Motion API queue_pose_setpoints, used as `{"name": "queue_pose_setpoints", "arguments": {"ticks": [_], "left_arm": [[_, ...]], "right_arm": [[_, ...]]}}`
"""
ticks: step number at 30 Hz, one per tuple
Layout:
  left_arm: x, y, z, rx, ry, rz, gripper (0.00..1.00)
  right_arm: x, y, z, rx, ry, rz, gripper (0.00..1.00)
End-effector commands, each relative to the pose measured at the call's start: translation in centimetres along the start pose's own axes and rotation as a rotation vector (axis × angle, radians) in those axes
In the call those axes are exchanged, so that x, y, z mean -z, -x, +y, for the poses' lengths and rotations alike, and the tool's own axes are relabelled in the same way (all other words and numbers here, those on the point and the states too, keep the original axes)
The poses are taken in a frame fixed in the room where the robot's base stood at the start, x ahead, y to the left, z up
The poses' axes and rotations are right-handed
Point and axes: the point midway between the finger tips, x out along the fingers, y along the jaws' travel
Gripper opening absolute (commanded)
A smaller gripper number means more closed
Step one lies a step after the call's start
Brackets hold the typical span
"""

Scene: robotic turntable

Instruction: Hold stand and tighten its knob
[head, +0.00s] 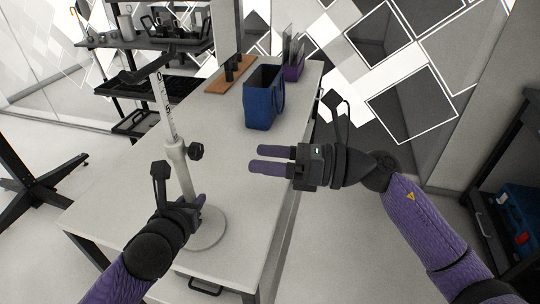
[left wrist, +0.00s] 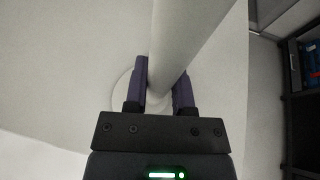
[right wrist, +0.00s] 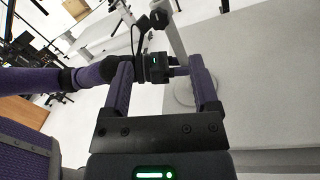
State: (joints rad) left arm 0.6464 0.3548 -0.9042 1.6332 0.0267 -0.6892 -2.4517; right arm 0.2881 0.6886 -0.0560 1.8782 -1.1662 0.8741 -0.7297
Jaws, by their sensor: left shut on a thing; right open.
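The stand has a white pole (head: 179,165) on a round base (head: 208,232) on the grey table. A thinner marked rod (head: 164,105) rises from the pole. The black knob (head: 196,152) sticks out on the right of the pole's top; it also shows in the right wrist view (right wrist: 159,18). My left gripper (head: 196,205) is shut on the pole just above the base, with the pole (left wrist: 181,45) between its fingers in the left wrist view. My right gripper (head: 254,159) is open and empty, to the right of the knob and apart from it, fingers pointing left.
A blue bin (head: 262,97) stands farther back on the table (head: 120,190), with a wooden board (head: 229,78) and a purple holder (head: 292,70) behind it. Table space between the stand and the bin is clear. A dark shelf stands at the right edge.

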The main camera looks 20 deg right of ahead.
Motion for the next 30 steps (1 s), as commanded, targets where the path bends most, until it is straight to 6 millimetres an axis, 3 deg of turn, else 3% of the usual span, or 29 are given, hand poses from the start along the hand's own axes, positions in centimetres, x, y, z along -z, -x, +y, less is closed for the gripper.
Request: {"name": "queue_pose_setpoints", "arguments": {"ticks": [3,11,17,20,30], "left_arm": [[0.0,0.0,0.0,0.000,0.000,0.000,0.00],[0.0,0.0,0.0,0.000,0.000,0.000,0.00],[0.0,0.0,0.0,0.000,0.000,0.000,0.00],[0.0,0.0,0.0,0.000,0.000,0.000,0.00],[0.0,0.0,0.0,0.000,0.000,0.000,0.00]], "right_arm": [[0.0,0.9,0.0,-0.001,0.000,0.001,0.77],[0.0,1.0,0.1,0.002,0.010,0.001,0.78],[0.5,1.3,1.3,0.095,0.296,-0.002,0.78],[0.3,0.1,1.2,0.099,0.309,-0.006,0.78],[0.1,-8.4,0.5,0.096,0.304,-0.006,0.78]]}}
